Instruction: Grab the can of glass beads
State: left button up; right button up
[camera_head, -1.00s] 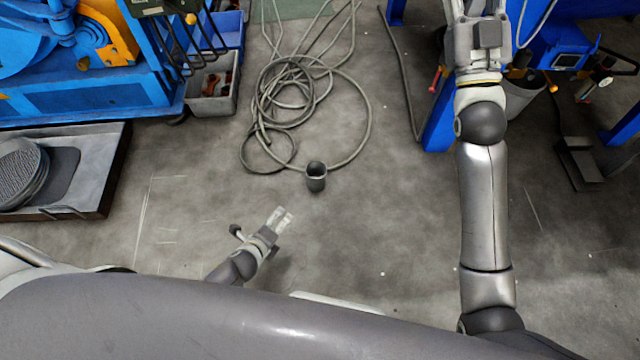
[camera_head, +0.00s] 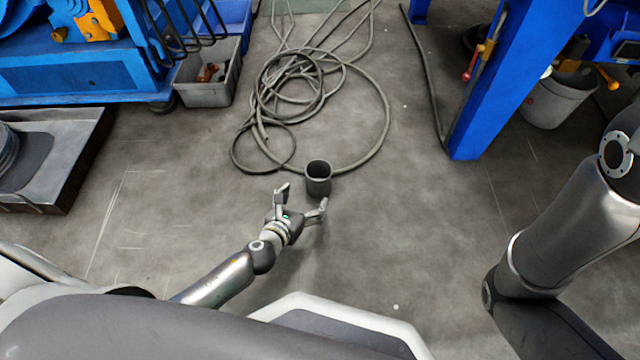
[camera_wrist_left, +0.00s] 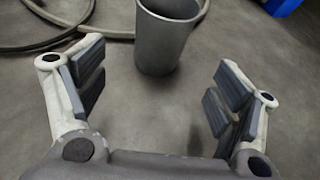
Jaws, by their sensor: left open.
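The can (camera_head: 318,180) is a dark grey, open-topped cylinder standing upright on the floor, just in front of the coiled hose. Its contents cannot be made out. My left gripper (camera_head: 303,200) is open, with its two fingers spread towards the can and the can just beyond them. In the left wrist view the can (camera_wrist_left: 165,42) stands ahead between the open fingers of the gripper (camera_wrist_left: 158,90), touching neither. My right arm shows at the right edge of the head view, but its gripper is out of the picture.
A coiled grey hose (camera_head: 262,130) lies directly behind the can. A blue post (camera_head: 490,90) stands to the right, with a grey bucket (camera_head: 556,100) beyond it. A grey bin (camera_head: 208,88) sits beside the blue machine at left. The floor around the can's right is clear.

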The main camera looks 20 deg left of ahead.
aim_at(314, 187)
pick_arm(q)
jog(key=b+x, duration=0.1)
jog(key=x, duration=0.3)
jog(key=shift+f, duration=0.1)
jog(key=b+x, duration=0.3)
jog(key=x, duration=0.1)
jog(key=shift+b, duration=0.35)
jog(key=shift+w+d+f, duration=0.1)
jog(key=shift+w, duration=0.45)
jog(key=shift+c, duration=0.4)
jog(key=c, duration=1.1)
jog(key=shift+c, duration=0.2)
